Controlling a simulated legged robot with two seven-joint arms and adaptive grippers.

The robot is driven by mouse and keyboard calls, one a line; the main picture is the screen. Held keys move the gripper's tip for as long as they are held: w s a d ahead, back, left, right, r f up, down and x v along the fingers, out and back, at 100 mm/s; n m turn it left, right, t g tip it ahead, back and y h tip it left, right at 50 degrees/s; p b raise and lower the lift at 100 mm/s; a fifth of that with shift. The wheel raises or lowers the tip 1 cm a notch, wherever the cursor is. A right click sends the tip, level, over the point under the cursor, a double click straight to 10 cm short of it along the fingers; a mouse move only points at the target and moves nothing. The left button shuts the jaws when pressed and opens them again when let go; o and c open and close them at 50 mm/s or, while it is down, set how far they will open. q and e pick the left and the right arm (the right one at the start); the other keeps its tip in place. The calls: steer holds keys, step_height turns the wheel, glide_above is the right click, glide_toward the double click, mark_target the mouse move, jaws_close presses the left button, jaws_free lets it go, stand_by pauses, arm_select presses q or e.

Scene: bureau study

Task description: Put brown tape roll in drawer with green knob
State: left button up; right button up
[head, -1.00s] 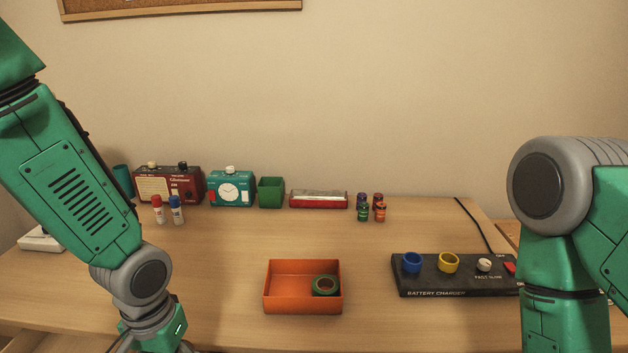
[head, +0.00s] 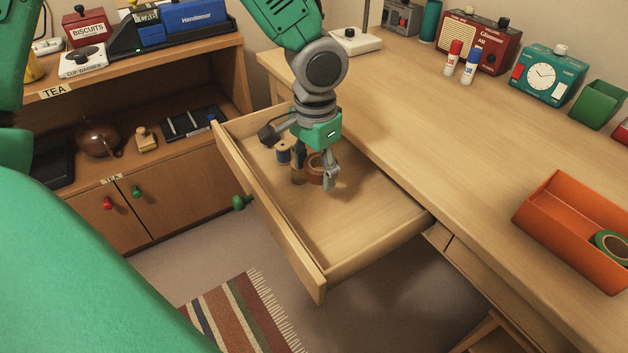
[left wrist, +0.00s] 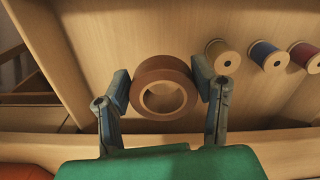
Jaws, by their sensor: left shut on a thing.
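The desk drawer (head: 340,285) stands pulled open in the head view, with a green knob (head: 241,202) on its front. My left gripper (head: 313,178) reaches down inside the drawer walls. It is shut on the brown tape roll (head: 317,161). In the left wrist view the brown roll (left wrist: 147,73) sits between the two fingertips, its round face toward the camera. Whether the roll touches the drawer floor I cannot tell. Thread spools (left wrist: 222,57) lie beside it in the drawer. My right gripper is not in view.
An orange tray (head: 560,245) with a green tape roll (head: 612,245) stands on the desk at right. The drawer's near part is bare. A low cabinet (head: 165,200) with red and green knobs stands at left. A striped rug (head: 245,318) lies on the floor.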

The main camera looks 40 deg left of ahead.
arm_select(q)
steer(key=b, duration=0.2)
glide_above(314, 209)
step_height(314, 209, down, 6)
steer(key=shift+f, duration=0.1)
step_height(314, 209, down, 3)
steer(key=shift+f+b, duration=0.15)
steer(key=shift+b, duration=0.7)
steer(key=shift+c, duration=0.4)
steer(key=shift+f, duration=0.1)
steer(key=o, duration=1.3)
